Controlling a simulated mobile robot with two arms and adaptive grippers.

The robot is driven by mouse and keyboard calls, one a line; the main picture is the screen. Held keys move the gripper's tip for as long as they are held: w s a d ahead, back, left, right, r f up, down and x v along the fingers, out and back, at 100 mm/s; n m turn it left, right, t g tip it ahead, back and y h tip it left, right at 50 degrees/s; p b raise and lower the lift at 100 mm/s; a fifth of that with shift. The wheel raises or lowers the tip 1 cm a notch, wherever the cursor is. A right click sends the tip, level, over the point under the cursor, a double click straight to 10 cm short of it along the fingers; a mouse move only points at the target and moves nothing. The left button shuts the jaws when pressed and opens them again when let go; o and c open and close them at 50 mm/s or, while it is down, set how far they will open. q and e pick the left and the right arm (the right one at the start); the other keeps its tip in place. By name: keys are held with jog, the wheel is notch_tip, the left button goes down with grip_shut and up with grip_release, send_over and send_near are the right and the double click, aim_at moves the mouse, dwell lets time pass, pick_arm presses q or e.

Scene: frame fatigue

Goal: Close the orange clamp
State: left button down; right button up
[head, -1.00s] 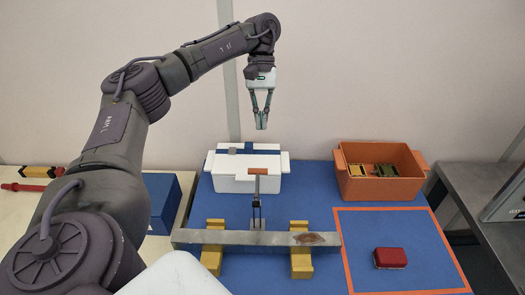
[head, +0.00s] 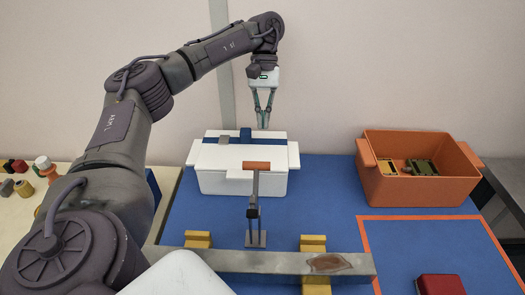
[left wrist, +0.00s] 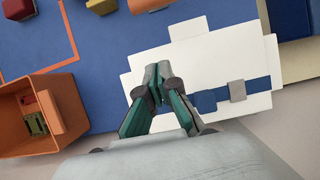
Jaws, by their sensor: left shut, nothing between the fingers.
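The clamp stands on the blue table top, with an orange handle (head: 257,165) on an upright grey lever (head: 254,190) and a metal base just behind the grey beam (head: 285,263). The handle is raised, in front of the white box. In the left wrist view the orange handle (left wrist: 148,5) shows at the top edge. My left gripper (head: 263,123) is shut and empty, pointing down above the white box, beyond the clamp and apart from it. Its fingertips (left wrist: 157,75) meet in the left wrist view. My right gripper is not in view.
The white box (head: 215,182) has a blue strap and grey buckle. An orange bin (head: 412,190) holds yellow and green parts. Yellow blocks (head: 314,245) support the beam. A red block (head: 440,287) lies in the orange-outlined square. Several small parts lie on the left table.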

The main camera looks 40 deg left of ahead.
pick_arm(q)
jog(key=b+x, duration=0.3)
jog(key=x, duration=0.4)
jog(key=shift+s+d+f+b, duration=0.15)
jog(key=shift+s+b, duration=0.15)
jog(key=shift+b, duration=0.1)
jog(key=shift+p+x, duration=0.4)
jog(key=shift+x, duration=0.75)
jog(key=s+d+r, duration=0.1)
jog(key=s+d+r+p, duration=0.1)
jog(key=r, duration=0.1)
jog(key=shift+s, duration=0.1)
